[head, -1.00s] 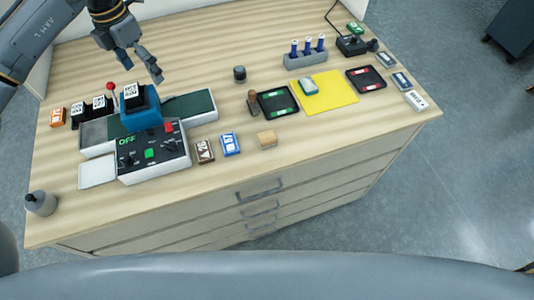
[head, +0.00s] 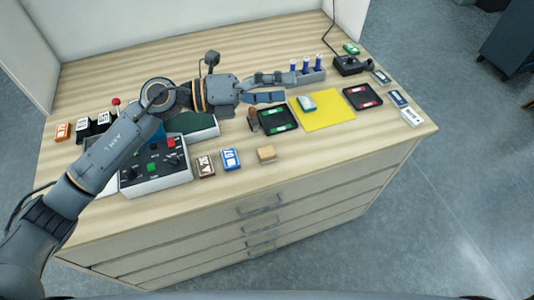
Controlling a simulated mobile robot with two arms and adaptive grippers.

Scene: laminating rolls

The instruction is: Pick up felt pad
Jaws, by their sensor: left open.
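My right gripper is not in view.
Black trays lie left (head: 277,118) and right (head: 362,97) of the mat. A grey rack with blue-topped tubes (head: 308,72) stands behind the gripper. A brown-handled stamp (head: 253,120) stands by the left tray.

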